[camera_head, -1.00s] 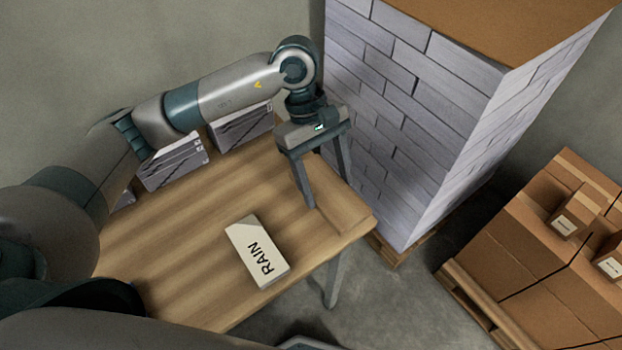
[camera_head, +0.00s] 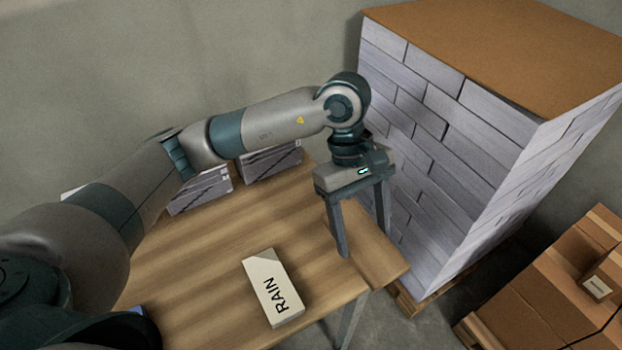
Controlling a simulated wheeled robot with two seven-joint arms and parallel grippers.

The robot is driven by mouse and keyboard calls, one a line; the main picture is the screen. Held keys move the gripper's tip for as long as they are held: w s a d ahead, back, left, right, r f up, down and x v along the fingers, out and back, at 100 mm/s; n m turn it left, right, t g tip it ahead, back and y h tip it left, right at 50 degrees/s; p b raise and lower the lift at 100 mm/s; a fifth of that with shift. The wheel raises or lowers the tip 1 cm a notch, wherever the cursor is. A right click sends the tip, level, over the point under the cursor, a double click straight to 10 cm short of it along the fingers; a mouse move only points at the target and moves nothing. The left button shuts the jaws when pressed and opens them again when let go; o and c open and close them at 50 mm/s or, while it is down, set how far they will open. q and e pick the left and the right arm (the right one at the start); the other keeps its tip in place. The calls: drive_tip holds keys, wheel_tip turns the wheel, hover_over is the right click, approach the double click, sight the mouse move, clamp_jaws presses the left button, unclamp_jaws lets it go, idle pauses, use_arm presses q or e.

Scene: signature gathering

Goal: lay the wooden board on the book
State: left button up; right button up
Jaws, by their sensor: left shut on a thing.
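The book (camera_head: 262,268), a pale block-like thing marked RAIN, lies on the table towards its front edge. My right gripper is not in view.
The wooden table (camera_head: 215,240) has bare top around the book. Grey boxes (camera_head: 270,165) stand along its back edge. A tall wrapped stack (camera_head: 440,130) on a pallet rises close behind the gripper. Cardboard boxes (camera_head: 560,290) stand at the lower right.

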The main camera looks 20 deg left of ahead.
use_arm(q)
drive_tip(key=shift+w+a+f+m, duration=0.1)
drive_tip(key=shift+a+f+m, duration=0.15)
drive_tip(key=shift+a+m, duration=0.25)
drive_tip(key=a+f+m+g+y, duration=0.1)
drive_tip(key=a+f+m+y, duration=0.2)
drive_tip(key=a+m, duration=0.6)
drive_tip(key=a, duration=0.4)
drive_tip(key=shift+w+a+g+y, duration=0.2)
drive_tip(key=shift+a+g+y, duration=0.1)
drive_tip(key=shift+a+g, duration=0.1)
drive_tip(key=shift+d+f, duration=0.1)
drive_tip(key=shift+f, duration=0.05)
